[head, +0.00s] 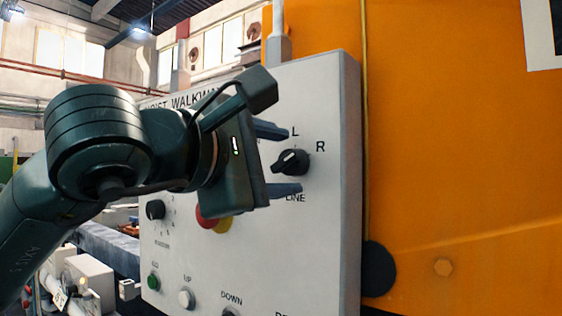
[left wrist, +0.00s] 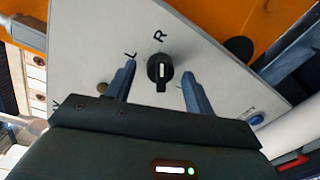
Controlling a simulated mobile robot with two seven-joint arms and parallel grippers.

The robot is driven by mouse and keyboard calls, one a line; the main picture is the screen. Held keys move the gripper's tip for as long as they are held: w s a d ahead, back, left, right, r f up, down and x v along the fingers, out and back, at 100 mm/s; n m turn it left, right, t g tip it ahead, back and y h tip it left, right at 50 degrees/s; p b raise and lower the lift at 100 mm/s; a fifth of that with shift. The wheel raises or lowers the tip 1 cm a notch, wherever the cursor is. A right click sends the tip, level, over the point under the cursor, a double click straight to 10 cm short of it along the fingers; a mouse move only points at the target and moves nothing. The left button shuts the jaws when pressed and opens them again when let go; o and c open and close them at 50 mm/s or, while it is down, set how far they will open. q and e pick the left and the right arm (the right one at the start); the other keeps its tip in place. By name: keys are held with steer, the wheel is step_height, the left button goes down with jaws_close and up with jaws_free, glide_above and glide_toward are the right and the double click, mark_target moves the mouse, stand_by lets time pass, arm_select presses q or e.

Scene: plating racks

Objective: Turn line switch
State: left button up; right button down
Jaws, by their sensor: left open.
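The line switch (head: 291,162) is a black rotary knob on a light grey control panel (head: 330,225), with "L" and "R" printed above it and "LINE" below. My left gripper (head: 287,160) is open in front of the panel, its two fingers above and below the knob in the head view. In the left wrist view the knob (left wrist: 160,70) stands between and a little beyond the open fingertips (left wrist: 157,75), with a gap on both sides. I cannot tell how far the tips are from the panel. My right gripper is in neither view.
Another black knob (head: 155,210), a red and yellow button (head: 213,222) partly behind my gripper, a green button (head: 153,281) and a white button (head: 186,299) sit on the same panel. An orange wall (head: 460,170) stands to the right.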

arm_select(q)
steer(key=b+v, duration=0.1)
steer(key=v, duration=1.1)
steer(key=shift+s, duration=0.2)
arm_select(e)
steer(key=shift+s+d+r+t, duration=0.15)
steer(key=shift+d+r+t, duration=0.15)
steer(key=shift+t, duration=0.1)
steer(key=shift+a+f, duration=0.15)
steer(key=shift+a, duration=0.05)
